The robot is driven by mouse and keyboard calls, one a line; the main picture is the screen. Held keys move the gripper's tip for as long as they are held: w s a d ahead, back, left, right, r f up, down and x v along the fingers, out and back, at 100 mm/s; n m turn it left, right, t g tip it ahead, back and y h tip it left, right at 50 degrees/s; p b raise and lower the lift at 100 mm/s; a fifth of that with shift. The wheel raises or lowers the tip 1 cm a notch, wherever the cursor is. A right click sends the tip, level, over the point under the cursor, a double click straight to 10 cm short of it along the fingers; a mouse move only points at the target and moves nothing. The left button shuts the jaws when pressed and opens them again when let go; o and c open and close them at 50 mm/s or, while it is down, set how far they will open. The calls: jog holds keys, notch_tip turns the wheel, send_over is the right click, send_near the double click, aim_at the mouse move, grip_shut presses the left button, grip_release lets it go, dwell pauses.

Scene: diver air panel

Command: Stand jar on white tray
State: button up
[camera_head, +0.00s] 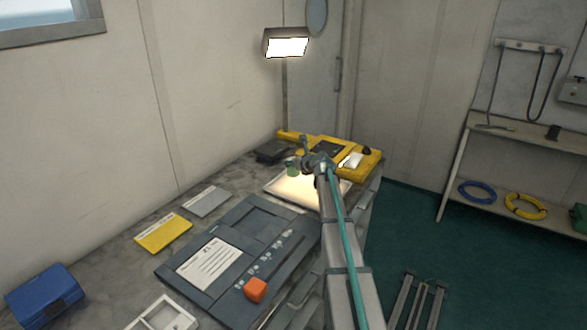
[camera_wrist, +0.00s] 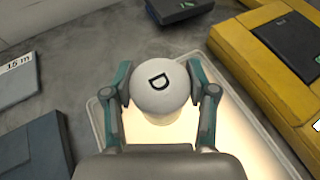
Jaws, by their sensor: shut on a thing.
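The jar is above the tray's far left part in the wrist view. I cannot tell whether its base touches the tray.
A yellow case (camera_head: 368,162) stands close behind and right of the tray. A small dark box (camera_head: 271,151) lies at the back left. A dark panel (camera_head: 225,256) with an orange block (camera_head: 255,289) lies in front. A lamp (camera_head: 286,43) hangs above.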

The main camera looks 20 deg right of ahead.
aim_at(293, 169)
jog(key=shift+w+d+f, duration=0.15)
jog(key=shift+w+f, duration=0.1)
jog(key=shift+f, duration=0.05)
jog(key=shift+w+d+f+p, duration=0.1)
jog(key=shift+f+p, duration=0.2)
jog(key=shift+f, duration=0.65)
jog(key=shift+w+d+f+p, duration=0.1)
jog(key=shift+f+p, duration=0.2)
jog(key=shift+f, duration=0.65)
jog(key=o, duration=1.3)
jog(key=shift+f, duration=0.1)
